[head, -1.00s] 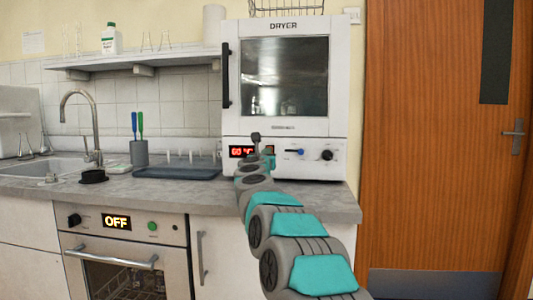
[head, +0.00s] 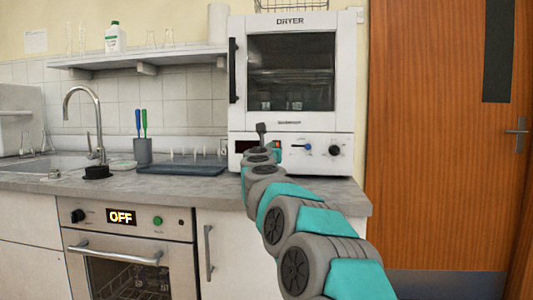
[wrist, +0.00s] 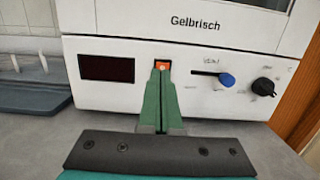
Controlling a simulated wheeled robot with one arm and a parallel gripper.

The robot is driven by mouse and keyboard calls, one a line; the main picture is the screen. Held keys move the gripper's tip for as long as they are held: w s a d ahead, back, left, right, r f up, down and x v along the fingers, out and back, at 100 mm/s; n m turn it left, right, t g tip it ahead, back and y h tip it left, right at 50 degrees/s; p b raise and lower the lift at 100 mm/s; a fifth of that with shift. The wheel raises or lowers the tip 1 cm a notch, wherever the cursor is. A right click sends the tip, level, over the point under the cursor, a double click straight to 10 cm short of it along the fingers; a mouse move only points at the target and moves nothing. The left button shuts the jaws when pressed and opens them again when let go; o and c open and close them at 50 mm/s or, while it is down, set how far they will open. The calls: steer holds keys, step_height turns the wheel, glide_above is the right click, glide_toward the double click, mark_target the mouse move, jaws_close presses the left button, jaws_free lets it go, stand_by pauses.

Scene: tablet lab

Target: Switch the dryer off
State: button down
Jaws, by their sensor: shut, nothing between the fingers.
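The white dryer (head: 340,125), labelled DRYER, stands on the counter with its door shut. Its display (wrist: 106,68) is dark and shows no digits. An orange-red switch (wrist: 162,67) is on the panel right of the display. My gripper (wrist: 162,76) is shut and empty, its green fingertips at the lower edge of the switch; I cannot tell whether they touch it. A blue-tipped lever (wrist: 226,79) and a black knob (wrist: 263,87) sit to the right.
Below the counter (head: 190,188) is an appliance with a lit OFF display (head: 122,217). A grey drying mat (head: 181,168), a cup with blue and green tools (head: 143,151) and a sink tap (head: 97,120) are to the left. A wooden door (head: 440,150) is at right.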

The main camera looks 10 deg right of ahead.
steer(key=s+a+r+b, duration=0.1)
steer(key=s+a+b, duration=0.1)
steer(key=s, duration=0.7)
steer(key=shift+a+r, duration=0.15)
steer(key=shift+a, duration=0.35)
